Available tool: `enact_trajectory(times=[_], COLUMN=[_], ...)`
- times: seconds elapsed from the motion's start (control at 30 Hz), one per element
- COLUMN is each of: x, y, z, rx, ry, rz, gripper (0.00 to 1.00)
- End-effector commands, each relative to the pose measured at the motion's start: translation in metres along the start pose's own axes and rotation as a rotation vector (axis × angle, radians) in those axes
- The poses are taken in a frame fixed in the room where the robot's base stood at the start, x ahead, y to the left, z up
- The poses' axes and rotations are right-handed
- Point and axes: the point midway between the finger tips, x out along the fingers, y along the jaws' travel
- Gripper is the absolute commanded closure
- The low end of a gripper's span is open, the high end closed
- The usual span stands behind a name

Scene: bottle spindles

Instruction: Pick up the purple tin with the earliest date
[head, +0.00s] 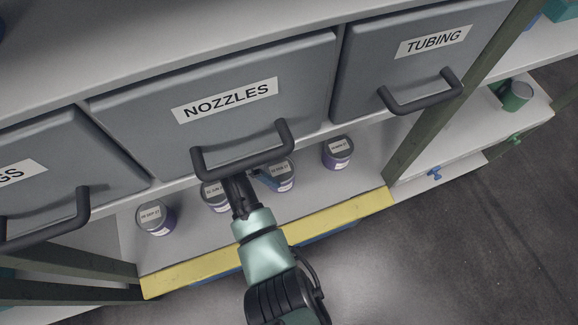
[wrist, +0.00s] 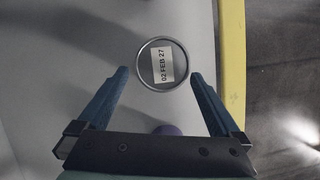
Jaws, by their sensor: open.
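Several purple tins with pale date labels stand upright in a row on the shelf under the drawers. In the head view they are the far left tin (head: 156,219), a second tin (head: 213,197) partly hidden by my arm, a third tin (head: 282,178) and the far right tin (head: 338,155). Their head-view labels are too small to read surely. In the wrist view a round tin lid (wrist: 148,66) reads "02 FEB 27". My gripper (wrist: 159,76) is open, its blue fingertips on either side of this lid's near edge. It holds nothing. In the head view it is beside the third tin.
Grey drawers labelled NOZZLES (head: 228,99) and TUBING (head: 435,41) overhang the tins, with dark protruding handles. A yellow strip (head: 350,222) edges the shelf front. A purple shape (wrist: 167,130) shows between my fingers.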

Motion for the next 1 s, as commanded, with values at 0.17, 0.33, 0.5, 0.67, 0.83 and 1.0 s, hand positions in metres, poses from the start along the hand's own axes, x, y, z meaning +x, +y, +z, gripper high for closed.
enact_trajectory(times=[0.17,0.33,0.5,0.67,0.83,1.0], x=[0.021,0.035,0.063,0.074,0.073,0.073], y=[-0.001,-0.002,-0.004,-0.004,-0.004,-0.004], z=[0.000,0.002,0.004,0.005,0.005,0.005], rx=[0.001,0.001,0.001,-0.001,-0.001,-0.001], ry=[-0.001,-0.001,-0.001,-0.001,0.000,0.000], rz=[-0.002,-0.002,-0.003,-0.001,-0.001,-0.001], gripper=[0.00,0.00,0.00,0.00,0.00,0.29])
